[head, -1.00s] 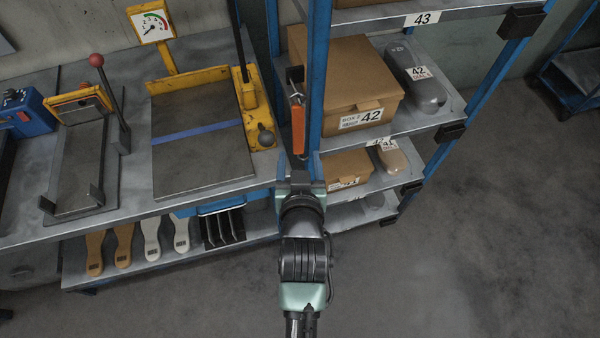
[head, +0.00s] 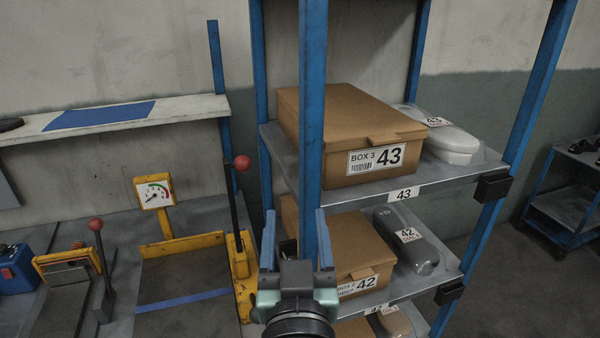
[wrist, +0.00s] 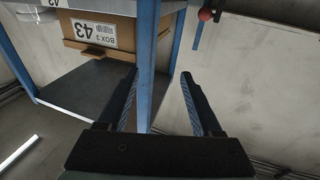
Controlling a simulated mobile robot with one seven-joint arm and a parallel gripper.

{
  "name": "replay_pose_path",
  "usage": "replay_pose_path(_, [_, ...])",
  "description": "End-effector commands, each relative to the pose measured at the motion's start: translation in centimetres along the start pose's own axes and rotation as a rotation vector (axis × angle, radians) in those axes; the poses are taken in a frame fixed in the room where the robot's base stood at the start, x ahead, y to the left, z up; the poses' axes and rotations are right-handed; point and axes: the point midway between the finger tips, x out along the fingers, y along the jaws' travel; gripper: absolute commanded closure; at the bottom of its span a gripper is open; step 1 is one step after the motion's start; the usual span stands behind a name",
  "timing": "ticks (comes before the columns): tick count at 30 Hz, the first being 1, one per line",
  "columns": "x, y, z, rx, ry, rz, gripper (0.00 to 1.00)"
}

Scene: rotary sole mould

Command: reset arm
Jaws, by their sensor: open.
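My gripper (head: 297,240) is raised in front of the blue rack's near-left upright (head: 312,110) in the head view. Its two blue fingers are spread apart, with the upright showing between or behind them. In the wrist view my gripper (wrist: 160,95) is open and nothing is held between its fingers. The blue upright (wrist: 148,60) passes close to the left finger there; I cannot tell whether they touch.
Box 43 (head: 345,125) and a pale sole mould (head: 450,142) sit on the rack's upper shelf. Box 42 (head: 345,243) and a grey mould (head: 405,235) sit below. A bench with a yellow lever press (head: 240,265) stands left.

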Motion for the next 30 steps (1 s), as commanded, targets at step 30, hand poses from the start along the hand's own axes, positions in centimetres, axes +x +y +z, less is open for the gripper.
replay_pose_path(30, [-8.4, 0.7, -31.3, 0.001, 0.717, 0.031, 0.34])
